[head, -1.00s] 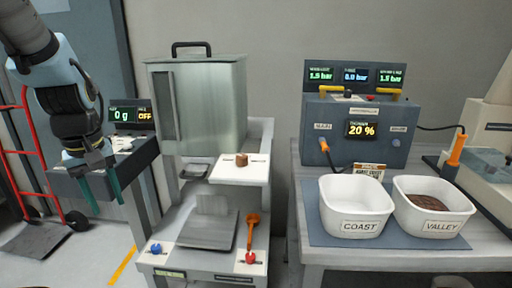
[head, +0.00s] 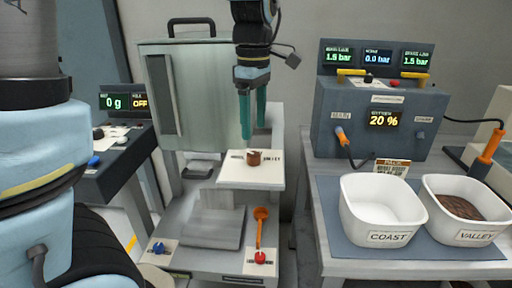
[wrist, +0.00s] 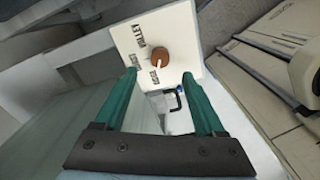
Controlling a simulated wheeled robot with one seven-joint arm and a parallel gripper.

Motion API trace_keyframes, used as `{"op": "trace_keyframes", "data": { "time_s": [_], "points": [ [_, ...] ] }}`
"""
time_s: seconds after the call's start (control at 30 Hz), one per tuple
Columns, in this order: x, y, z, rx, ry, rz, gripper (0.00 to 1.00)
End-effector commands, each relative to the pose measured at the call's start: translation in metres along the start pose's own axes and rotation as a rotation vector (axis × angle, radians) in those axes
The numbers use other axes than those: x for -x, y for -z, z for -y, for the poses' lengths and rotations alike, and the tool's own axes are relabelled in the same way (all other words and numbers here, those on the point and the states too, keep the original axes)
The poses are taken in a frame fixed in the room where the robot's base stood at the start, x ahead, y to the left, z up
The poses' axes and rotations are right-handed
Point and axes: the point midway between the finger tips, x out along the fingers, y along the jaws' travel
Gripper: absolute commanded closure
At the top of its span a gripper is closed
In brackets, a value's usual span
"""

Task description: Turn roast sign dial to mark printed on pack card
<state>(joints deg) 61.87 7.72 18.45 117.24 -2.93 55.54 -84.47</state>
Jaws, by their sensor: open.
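The roast sign dial is a small brown round knob (head: 254,157) on a white plate (head: 236,176) at the front of the metal machine. In the wrist view the knob (wrist: 154,51) shows a pale pointer line, and the plate (wrist: 186,20) carries several small printed labels. My gripper (head: 253,135) has green fingers and hangs just above the knob in the head view. In the wrist view its fingers (wrist: 163,72) are apart with nothing between them, and the knob lies beyond the tips. The pack card (head: 391,168) stands behind the white bins; its print is too small to read.
A bin labelled COAST (head: 383,216) looks empty; a bin labelled VALLEY (head: 465,212) holds brown contents. A control box (head: 380,125) with gauges stands behind them. An orange lever (head: 260,228) and a metal tray (head: 214,228) sit below the plate.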

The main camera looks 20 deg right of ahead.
Motion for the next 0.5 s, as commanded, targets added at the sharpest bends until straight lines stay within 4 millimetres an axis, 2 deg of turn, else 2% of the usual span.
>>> {"op": "trace_keyframes", "data": {
  "time_s": [0.1,0.3,0.5],
  "points": [
    [-0.024,0.0,0.001,0.002,0.005,0.0,0.28],
    [-0.056,0.0,0.001,0.001,0.003,0.0,0.28],
    [-0.072,0.0,0.0,0.0,0.001,0.0,0.28]
  ]
}}
